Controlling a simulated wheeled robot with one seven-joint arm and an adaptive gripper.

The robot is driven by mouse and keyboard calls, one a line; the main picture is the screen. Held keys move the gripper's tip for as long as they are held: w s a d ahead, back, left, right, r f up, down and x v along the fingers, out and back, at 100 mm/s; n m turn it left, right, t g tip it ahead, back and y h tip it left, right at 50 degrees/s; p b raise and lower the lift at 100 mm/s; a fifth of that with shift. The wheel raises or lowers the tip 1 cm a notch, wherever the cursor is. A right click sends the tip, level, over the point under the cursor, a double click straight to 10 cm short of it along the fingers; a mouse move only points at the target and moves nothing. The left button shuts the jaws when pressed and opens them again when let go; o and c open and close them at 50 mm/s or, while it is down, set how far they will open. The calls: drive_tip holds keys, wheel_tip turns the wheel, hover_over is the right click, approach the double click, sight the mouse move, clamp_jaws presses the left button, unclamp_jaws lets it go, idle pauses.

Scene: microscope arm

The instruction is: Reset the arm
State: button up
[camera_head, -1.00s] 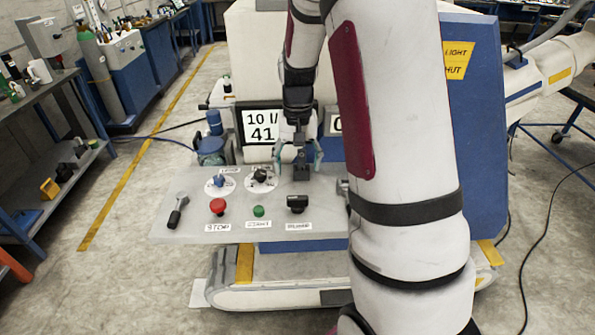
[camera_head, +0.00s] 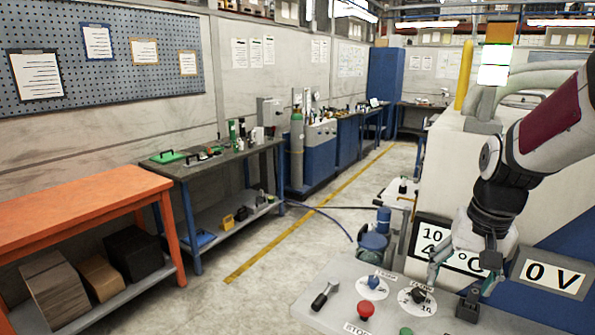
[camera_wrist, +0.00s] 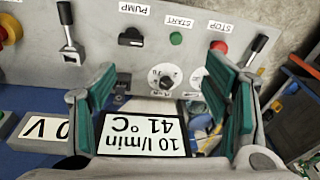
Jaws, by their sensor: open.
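My gripper (camera_head: 463,277) is open and empty over the back part of the grey control panel (camera_head: 345,278). It also shows in the wrist view (camera_wrist: 162,85), with its teal-padded fingers spread wide on either side of a black knob (camera_wrist: 166,82), apart from it. My arm comes in from the right in the head view, bent downward at the wrist. The panel bears a red STOP button (camera_head: 366,309), a green START button (camera_wrist: 176,39), a black PUMP switch (camera_wrist: 131,37), a blue knob (camera_head: 373,282) and a lever (camera_head: 325,297).
Behind the panel stand a flow and temperature display (camera_wrist: 143,134) and a 0 V display (camera_head: 552,277). An orange table (camera_head: 75,205) and a grey workbench (camera_head: 215,163) line the left wall.

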drive_tip(key=s+a+r+n+t, duration=0.2)
drive_tip(key=s+a+r, duration=0.2)
drive_tip(key=s, duration=0.4)
drive_tip(key=s+a+r+n+t, duration=0.1)
drive_tip(key=s+a+r+n, duration=0.1)
drive_tip(key=s+a+r, duration=0.3)
drive_tip(key=s+a, duration=0.2)
drive_tip(key=s, duration=0.1)
drive_tip(key=shift+s+r+n+t, duration=0.25)
drive_tip(key=shift+n+t, duration=0.15)
